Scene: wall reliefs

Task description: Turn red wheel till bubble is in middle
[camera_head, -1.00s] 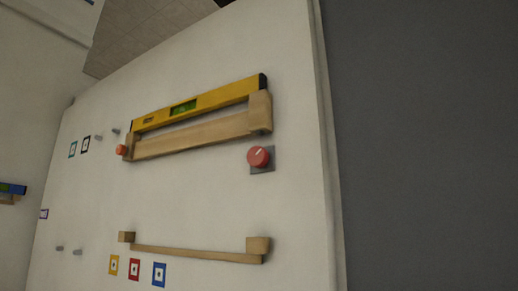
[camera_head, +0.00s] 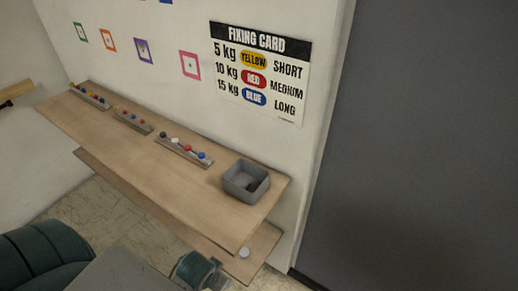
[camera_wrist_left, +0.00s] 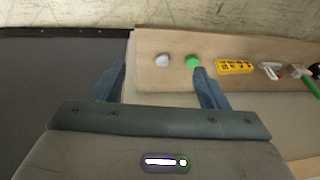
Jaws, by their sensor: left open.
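The red wheel and the spirit level with its bubble are not in either view now. My left gripper (camera_wrist_left: 160,72) shows in the left wrist view with its two blue-grey fingers apart and nothing held between them. Past its fingertips is a wooden shelf (camera_wrist_left: 150,80). A pale grey round piece (camera_wrist_left: 162,60) lies on the shelf, seen between the fingers. A green round piece (camera_wrist_left: 192,61) lies by the right fingertip. I cannot tell how far the fingers are from these pieces. My right gripper is not in view.
The head view shows a wooden shelf unit (camera_head: 150,165) with racks of coloured knobs (camera_head: 183,151) and a grey bin (camera_head: 246,181). A fixing card (camera_head: 262,70) hangs above. The wrist view also shows a yellow block (camera_wrist_left: 235,67) and a green-handled tool (camera_wrist_left: 302,79).

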